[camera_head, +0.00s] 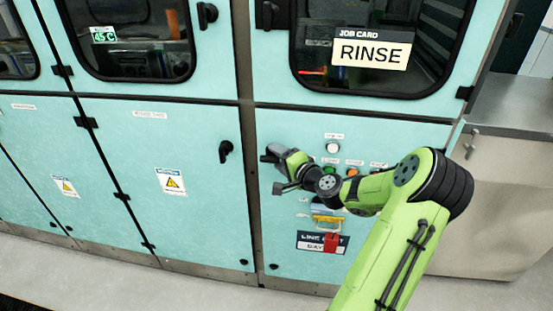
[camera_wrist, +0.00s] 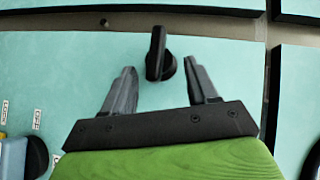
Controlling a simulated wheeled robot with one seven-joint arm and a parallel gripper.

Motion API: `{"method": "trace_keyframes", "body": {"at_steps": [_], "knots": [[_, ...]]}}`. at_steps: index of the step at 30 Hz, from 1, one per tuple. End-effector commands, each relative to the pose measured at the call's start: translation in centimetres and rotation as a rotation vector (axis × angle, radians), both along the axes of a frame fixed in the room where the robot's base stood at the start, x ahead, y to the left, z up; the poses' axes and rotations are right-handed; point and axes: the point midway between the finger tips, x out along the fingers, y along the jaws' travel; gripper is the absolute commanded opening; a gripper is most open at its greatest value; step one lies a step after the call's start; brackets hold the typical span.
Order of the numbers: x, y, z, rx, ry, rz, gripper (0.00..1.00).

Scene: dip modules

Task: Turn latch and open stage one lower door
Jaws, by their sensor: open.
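The black latch (camera_wrist: 157,52) is on the teal lower door panel (camera_head: 290,240) under the RINSE window, near its left edge by the grey post. In the wrist view its handle lies between and just beyond the fingertips. In the head view my gripper (camera_head: 274,172) is in front of that panel, fingers pointing left, and mostly covers the latch. My gripper, seen close in the wrist view (camera_wrist: 161,70), is open, with a finger on each side of the handle and no clear grip on it. The panel looks shut.
The neighbouring left panel has its own black latch (camera_head: 225,151). The floor in front of the left panels is clear.

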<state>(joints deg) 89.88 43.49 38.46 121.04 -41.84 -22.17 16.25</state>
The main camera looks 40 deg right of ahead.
Motion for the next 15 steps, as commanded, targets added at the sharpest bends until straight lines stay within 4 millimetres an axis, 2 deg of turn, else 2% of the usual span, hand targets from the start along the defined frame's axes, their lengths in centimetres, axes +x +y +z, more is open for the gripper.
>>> {"method": "trace_keyframes", "body": {"at_steps": [4, 11, 12, 15], "knots": [[1.48, -0.17, -0.26, 0.000, -0.001, 0.001, 0.58], [1.64, -0.23, -0.30, 0.001, 0.001, 0.000, 0.58], [1.63, -0.24, -0.30, 0.001, 0.001, 0.000, 0.57], [1.62, -0.24, -0.29, 0.000, 0.001, 0.000, 0.42]]}}
